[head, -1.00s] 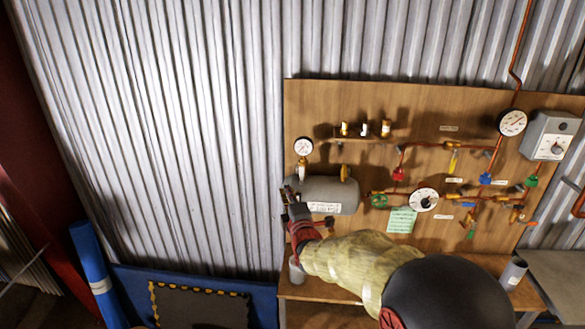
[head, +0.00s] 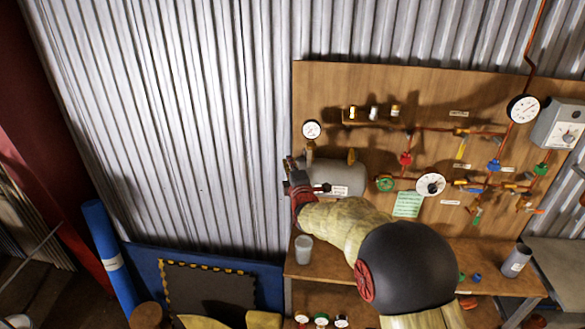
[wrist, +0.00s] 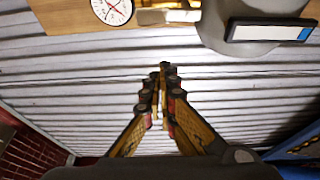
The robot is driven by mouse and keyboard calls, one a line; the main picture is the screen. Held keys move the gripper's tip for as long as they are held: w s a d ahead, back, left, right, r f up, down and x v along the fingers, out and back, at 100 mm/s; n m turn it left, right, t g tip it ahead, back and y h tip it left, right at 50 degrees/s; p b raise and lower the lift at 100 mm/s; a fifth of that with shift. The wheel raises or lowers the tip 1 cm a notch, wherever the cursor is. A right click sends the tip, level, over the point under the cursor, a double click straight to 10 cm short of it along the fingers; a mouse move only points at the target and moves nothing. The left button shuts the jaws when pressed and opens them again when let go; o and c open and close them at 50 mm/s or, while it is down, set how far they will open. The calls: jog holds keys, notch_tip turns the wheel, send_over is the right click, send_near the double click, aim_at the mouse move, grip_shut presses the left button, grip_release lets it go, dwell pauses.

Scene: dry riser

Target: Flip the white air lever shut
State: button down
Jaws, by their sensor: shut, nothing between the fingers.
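A grey tank (head: 345,177) hangs at the left end of the wooden board, with a round white gauge (head: 311,130) above it. In the wrist view the gauge (wrist: 112,10) is at the top edge. A pale, flat bar beside it, apparently the white lever (wrist: 166,16), lies along a brass fitting. I cannot make the lever out in the head view. My gripper (head: 291,168) is at the tank's left end and partly hides it. In the wrist view the fingers of my gripper (wrist: 164,70) are together and empty, with a visible gap from the pale bar.
A grey cup (head: 304,249) stands on the bench below my wrist. Corrugated wall (head: 180,120) lies left of the board, with a blue roll (head: 105,265) below.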

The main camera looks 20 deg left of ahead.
aim_at(310, 155)
jog(key=w+d, duration=0.1)
jog(key=w+d+p, duration=0.1)
jog(key=w, duration=0.1)
jog(key=shift+d, duration=0.25)
jog(key=shift+d, duration=0.1)
